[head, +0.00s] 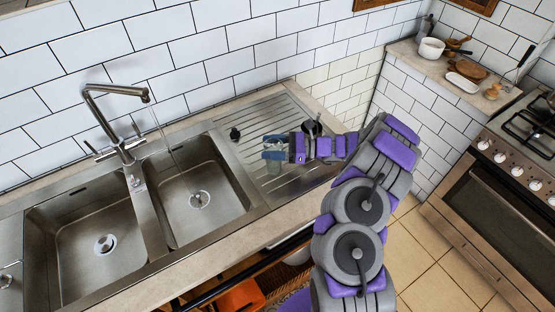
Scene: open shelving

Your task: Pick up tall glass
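My gripper (274,149) is over the ribbed metal drainboard right of the sink, its fingers pointing left. A small, pale, see-through shape that looks like the tall glass (273,168) shows just below the fingers. It is mostly hidden by the gripper and too small to tell its full form. I cannot tell whether the fingers touch it or are closed around it.
A small dark object (235,134) lies on the drainboard (262,112) left of my gripper. Another dark item (312,127) stands just behind my arm. The double sink (85,228) and tap (120,125) are left. A stove (500,190) is right.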

